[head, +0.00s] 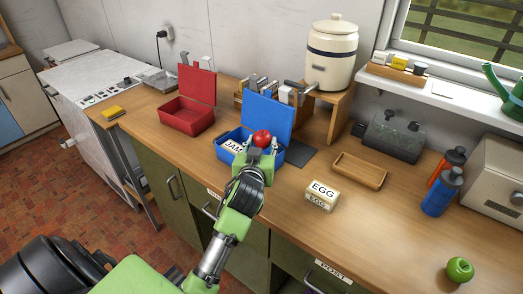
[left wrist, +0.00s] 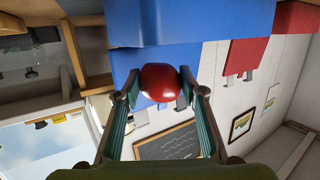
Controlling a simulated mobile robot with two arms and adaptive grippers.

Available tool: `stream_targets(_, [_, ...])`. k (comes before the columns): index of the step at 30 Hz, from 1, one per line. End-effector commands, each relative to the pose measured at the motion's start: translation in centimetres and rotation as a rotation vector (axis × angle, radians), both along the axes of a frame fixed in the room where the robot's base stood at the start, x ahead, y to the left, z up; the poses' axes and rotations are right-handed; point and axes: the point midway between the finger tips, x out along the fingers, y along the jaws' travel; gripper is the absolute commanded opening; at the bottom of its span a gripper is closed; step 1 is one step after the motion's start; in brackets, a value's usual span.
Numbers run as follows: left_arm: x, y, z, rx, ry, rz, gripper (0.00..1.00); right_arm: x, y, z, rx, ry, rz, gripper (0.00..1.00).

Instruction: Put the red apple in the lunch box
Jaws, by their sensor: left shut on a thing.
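The red apple (head: 262,138) is held between the fingertips of my left gripper (head: 260,156), which is shut on it. In the left wrist view the apple (left wrist: 167,83) sits between the two fingers of the gripper (left wrist: 160,90). In the head view it shows in front of the raised lid of the blue lunch box (head: 234,134) and over its open tray. I cannot tell its exact height above the tray. A white item marked JAM (head: 235,147) lies in the box's left part; my gripper hides part of the box. My right gripper is not in view.
An open red box (head: 187,118) stands to the left. A box marked EGG (head: 322,194), a wooden tray (head: 360,170), blue and red bottles (head: 441,192) and a green apple (head: 459,269) are to the right. Bare counter (head: 385,225) lies between them.

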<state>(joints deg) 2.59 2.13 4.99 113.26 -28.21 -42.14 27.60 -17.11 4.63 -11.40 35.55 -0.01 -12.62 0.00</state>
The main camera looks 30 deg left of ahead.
Motion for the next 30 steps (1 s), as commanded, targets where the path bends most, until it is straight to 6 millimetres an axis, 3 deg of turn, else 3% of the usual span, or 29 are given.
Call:
stream_targets(3, [-0.1, 0.0, -2.0, -0.001, 0.005, 0.001, 0.14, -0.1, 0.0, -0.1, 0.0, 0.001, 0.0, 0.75])
stream_targets(6, [-0.1, 0.0, -2.6, 0.0, 0.002, 0.0, 0.14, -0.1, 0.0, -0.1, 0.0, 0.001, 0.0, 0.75])
stream_targets(28, [-0.1, -0.1, -3.7, 0.0, 0.001, 0.0, 0.14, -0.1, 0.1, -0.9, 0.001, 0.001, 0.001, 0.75])
stream_targets(29, [-0.2, -0.1, -3.8, 0.0, 0.003, 0.0, 0.4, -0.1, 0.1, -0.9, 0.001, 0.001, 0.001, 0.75])
stream_targets(30, [-0.2, -0.1, -3.8, 0.0, 0.003, 0.0, 0.51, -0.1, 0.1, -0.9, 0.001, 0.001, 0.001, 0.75])
